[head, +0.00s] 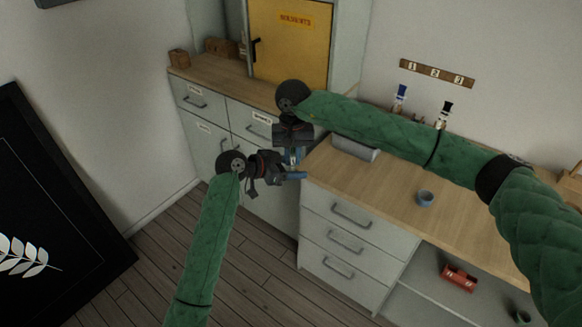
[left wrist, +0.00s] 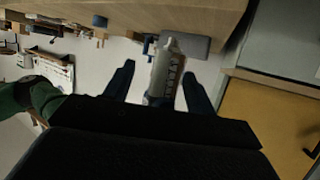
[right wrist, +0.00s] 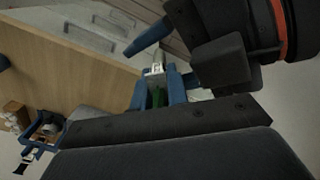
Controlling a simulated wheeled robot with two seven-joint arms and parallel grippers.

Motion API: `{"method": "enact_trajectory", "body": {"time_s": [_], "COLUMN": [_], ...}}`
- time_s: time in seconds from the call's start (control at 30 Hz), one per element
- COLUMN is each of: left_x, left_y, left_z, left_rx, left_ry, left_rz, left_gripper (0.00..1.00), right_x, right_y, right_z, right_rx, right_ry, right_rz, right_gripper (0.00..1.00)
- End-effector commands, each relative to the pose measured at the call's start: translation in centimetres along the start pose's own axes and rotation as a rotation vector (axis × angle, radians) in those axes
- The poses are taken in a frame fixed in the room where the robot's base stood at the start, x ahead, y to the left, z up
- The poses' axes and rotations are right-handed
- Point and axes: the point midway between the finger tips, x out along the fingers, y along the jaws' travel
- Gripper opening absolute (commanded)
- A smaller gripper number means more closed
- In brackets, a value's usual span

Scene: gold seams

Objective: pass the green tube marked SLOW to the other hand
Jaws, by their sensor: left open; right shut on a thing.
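The tube (left wrist: 167,66) shows in the left wrist view as a pale body with dark lettering that I cannot read. In the right wrist view its green part (right wrist: 158,97) sits between the blue fingers of my right gripper (right wrist: 156,84), which is shut on it. In the head view the tube is small and mostly hidden at the right gripper (head: 293,157). My left gripper (head: 292,176) is open, just below the right one. In the left wrist view the tube lies between the spread fingers of my left gripper (left wrist: 159,70), with a gap on each side.
A yellow cabinet door (head: 288,45) stands behind. Open floor lies lower left.

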Motion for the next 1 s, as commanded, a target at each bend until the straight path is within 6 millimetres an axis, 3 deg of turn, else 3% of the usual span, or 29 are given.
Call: {"method": "enact_trajectory", "body": {"time_s": [0.03, 0.27, 0.37, 0.4, 0.5, 1.0], "left_x": [-0.01, -0.01, 0.01, 0.01, 0.04, 0.22], "left_y": [0.0, 0.05, 0.11, 0.13, 0.17, 0.46], "left_z": [-0.01, -0.03, -0.06, -0.08, -0.1, -0.23], "left_rx": [0.0, 0.0, 0.001, 0.001, 0.001, 0.002], "left_ry": [0.0, 0.0, 0.001, 0.001, 0.001, 0.003], "left_rz": [0.0, 0.001, 0.002, 0.002, 0.003, 0.009], "left_gripper": [0.54, 0.09, 0.07, 0.07, 0.07, 0.07], "right_x": [-0.01, -0.02, -0.03, -0.03, -0.04, -0.11], "right_y": [-0.01, 0.0, 0.01, 0.02, 0.0, -0.28], "right_z": [0.0, -0.04, -0.08, -0.08, -0.09, -0.07], "right_rx": [0.0, 0.0, 0.001, 0.001, 0.001, -0.001], "right_ry": [0.0, 0.001, 0.002, 0.002, 0.002, 0.004], "right_rz": [0.0, 0.0, 0.0, -0.001, -0.001, -0.005], "right_gripper": [0.0, 0.0, 0.0, 0.24, 0.42, 0.42]}}
